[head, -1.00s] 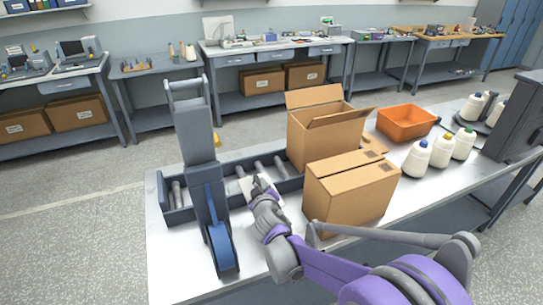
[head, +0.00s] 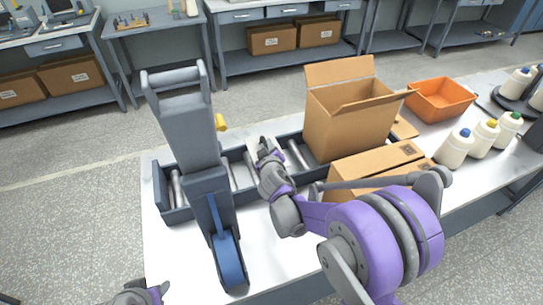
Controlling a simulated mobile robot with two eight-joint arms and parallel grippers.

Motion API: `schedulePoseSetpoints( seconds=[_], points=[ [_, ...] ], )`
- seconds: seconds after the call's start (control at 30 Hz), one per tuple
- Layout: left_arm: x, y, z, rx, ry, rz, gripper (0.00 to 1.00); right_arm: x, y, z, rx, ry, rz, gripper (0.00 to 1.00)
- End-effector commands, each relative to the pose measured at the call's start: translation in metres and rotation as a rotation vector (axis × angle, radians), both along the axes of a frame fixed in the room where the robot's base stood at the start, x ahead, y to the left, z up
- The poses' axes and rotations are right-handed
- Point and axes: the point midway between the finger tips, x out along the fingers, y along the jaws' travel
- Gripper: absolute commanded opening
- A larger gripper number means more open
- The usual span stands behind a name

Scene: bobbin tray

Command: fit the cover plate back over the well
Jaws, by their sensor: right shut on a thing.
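My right gripper (head: 265,153) is over the dark grey tray (head: 160,186). It is shut on a small pale plate (head: 253,148), probably the cover plate, which is partly hidden by the fingers. The tray is long and low and holds several silver rollers or bobbins (head: 299,154). I cannot make out the well; the gripper and the tall grey device hide part of the tray. A part of my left gripper (head: 140,294) shows at the bottom left edge; its fingers are not clear.
The front left of the table is clear.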

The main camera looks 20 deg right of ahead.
Motion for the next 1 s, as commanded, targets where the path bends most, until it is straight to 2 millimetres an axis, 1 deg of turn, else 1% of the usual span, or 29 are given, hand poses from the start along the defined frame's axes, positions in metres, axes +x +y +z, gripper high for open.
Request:
schedulePoseSetpoints(
  seconds=[0.03,0.27,0.43,0.5,0.7,0.83,0.87,0.9,1.0],
  points=[
    [-0.001,0.000,-0.002,0.000,0.002,0.000,0.50,0.000,0.000,-0.008,-0.001,0.000,0.000,0.00],
    [-0.002,0.000,-0.004,0.000,0.004,0.000,0.50,0.001,0.000,-0.025,-0.001,-0.001,0.001,0.00],
    [-0.004,0.000,-0.009,0.000,0.008,0.000,0.50,0.001,0.000,-0.049,-0.001,-0.001,0.001,0.00],
    [-0.004,0.000,-0.009,0.000,0.008,0.000,0.50,0.000,0.000,-0.052,0.000,-0.001,0.001,0.00],
    [-0.004,0.000,-0.008,0.000,0.008,0.000,0.50,0.001,0.000,-0.051,0.000,-0.002,0.000,0.00],
    [-0.005,0.000,-0.011,0.000,0.010,0.000,0.50,0.000,0.000,-0.055,0.000,-0.001,0.001,0.00],
    [-0.005,0.000,-0.010,0.000,0.009,0.000,0.50,0.000,0.000,-0.054,0.000,-0.001,0.001,0.24],
    [-0.005,0.000,-0.010,0.000,0.009,0.000,0.50,0.000,0.000,-0.054,0.000,-0.001,0.000,0.31],
    [-0.005,0.000,-0.010,0.000,0.009,0.000,0.50,0.000,0.000,-0.054,0.000,-0.001,0.000,0.48]
  ],
)
